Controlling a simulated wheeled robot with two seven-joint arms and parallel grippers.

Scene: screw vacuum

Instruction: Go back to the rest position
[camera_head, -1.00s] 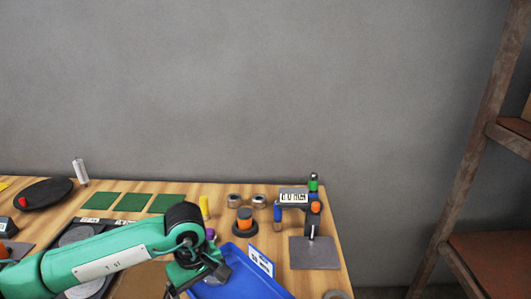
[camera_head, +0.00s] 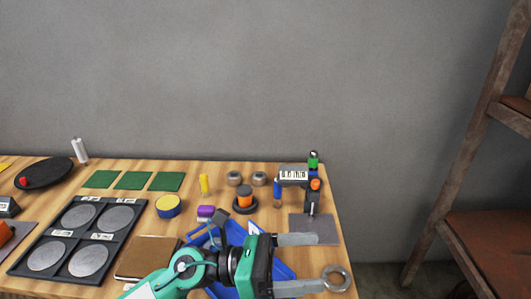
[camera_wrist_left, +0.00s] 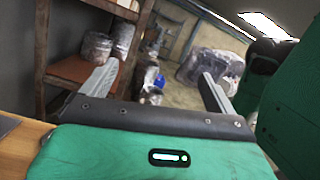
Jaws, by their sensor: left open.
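My left gripper (camera_head: 308,262) is open, with its two grey fingers pointing right near the table's right front corner in the head view. Nothing is between the fingers in the left wrist view (camera_wrist_left: 160,85). The green arm comes in from the bottom and partly hides a blue tray (camera_head: 236,232). A metal ring (camera_head: 337,278) shows by the nearer fingertip; I cannot tell whether they touch. My right gripper is not in view.
The wooden table (camera_head: 150,226) carries a black tray with round grey discs (camera_head: 70,238), green squares (camera_head: 134,180), and a small device on a grey plate (camera_head: 314,228). A shelf (camera_head: 490,255) stands at the right, past a gap of floor.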

